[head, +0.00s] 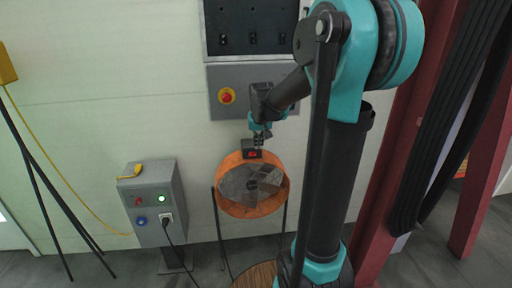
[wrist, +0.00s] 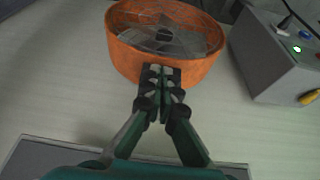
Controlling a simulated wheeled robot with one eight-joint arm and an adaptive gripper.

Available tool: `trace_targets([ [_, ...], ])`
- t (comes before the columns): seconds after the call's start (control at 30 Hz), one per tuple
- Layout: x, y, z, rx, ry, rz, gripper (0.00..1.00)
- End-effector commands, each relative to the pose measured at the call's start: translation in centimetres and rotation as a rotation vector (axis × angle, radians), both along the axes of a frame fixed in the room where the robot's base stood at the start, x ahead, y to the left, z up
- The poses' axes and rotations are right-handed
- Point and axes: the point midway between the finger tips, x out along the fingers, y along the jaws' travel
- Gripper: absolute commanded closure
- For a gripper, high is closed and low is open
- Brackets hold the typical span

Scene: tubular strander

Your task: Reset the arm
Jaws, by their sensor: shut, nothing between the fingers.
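My arm rises on the right of the head view and bends over toward the wall. My gripper (head: 259,140) points down just above an orange round drum or basket (head: 245,210). In the wrist view my gripper (wrist: 161,72) is shut, with its fingertips together in front of the rim of the orange drum (wrist: 123,50). Nothing shows between the fingers. I cannot tell whether the fingertips touch the rim. A small dark box with a red part (head: 252,154) sits at the drum's rim below the fingers.
A grey control box (head: 152,205) with a lit green button stands left of the drum. A grey panel with a red button (head: 227,96) hangs on the wall behind my gripper. Red posts (head: 405,150) and dark hoses (head: 445,120) stand at the right. Left floor holds dark legs (head: 45,190).

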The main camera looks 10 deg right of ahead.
Motion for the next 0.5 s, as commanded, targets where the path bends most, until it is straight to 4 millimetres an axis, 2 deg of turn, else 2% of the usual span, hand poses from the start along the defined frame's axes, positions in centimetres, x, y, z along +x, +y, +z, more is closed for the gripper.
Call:
trace_targets([
  [0.07,-0.7,0.0,0.0,0.001,0.0,0.001,1.0],
  [0.17,-3.0,-0.1,-0.8,0.001,0.001,0.009,1.0],
  [0.27,-7.2,-0.2,-2.6,0.002,0.002,0.022,1.0],
  [0.4,-14.3,-0.3,-6.0,0.004,0.003,0.047,1.0],
  [0.5,-19.0,-0.3,-8.4,0.007,0.003,0.063,1.0],
])
